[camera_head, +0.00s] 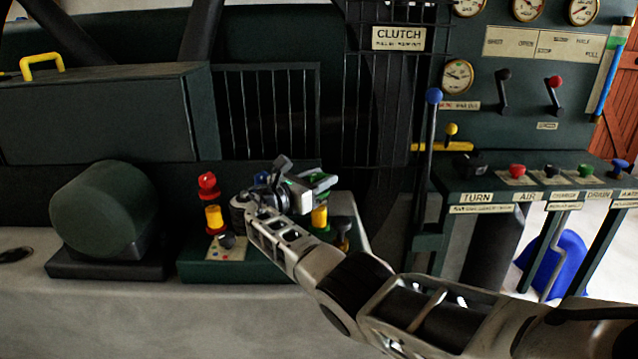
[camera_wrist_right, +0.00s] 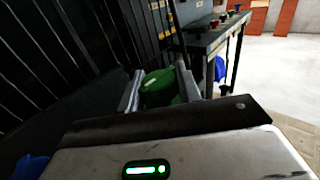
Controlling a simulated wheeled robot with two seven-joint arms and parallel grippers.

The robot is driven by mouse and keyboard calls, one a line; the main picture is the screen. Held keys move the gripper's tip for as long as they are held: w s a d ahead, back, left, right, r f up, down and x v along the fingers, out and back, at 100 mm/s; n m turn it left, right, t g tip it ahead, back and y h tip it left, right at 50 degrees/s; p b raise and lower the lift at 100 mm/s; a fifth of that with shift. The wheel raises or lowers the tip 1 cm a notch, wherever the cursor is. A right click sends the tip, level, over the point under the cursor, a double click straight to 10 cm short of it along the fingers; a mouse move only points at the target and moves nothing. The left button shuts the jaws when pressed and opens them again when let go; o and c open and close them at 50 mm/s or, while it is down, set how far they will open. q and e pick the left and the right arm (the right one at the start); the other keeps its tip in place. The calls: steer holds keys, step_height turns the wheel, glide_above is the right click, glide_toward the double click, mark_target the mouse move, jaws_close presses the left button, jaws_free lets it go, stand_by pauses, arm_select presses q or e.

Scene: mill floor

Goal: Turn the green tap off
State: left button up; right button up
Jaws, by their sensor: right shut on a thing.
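The green tap (camera_head: 322,181) sits on top of a yellow stem (camera_head: 320,214) at the right end of the low green base. My right gripper (camera_head: 308,182) is at the tap, its fingers on either side of it. In the right wrist view the green tap (camera_wrist_right: 160,88) lies between the two fingers of my right gripper (camera_wrist_right: 160,92), which is shut on it. Part of the tap is hidden by the gripper and fingers. My left gripper is not in view.
A red tap (camera_head: 208,185) on a yellow stem stands left of my right gripper. A dark green drum (camera_head: 103,208) is further left. A blue-knobbed lever (camera_head: 433,97) and a control desk (camera_head: 480,180) stand to the right.

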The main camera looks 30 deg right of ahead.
steer(key=shift+r, duration=0.15)
steer(key=o, duration=0.9)
steer(key=shift+o, duration=0.2)
steer(key=v, duration=1.6)
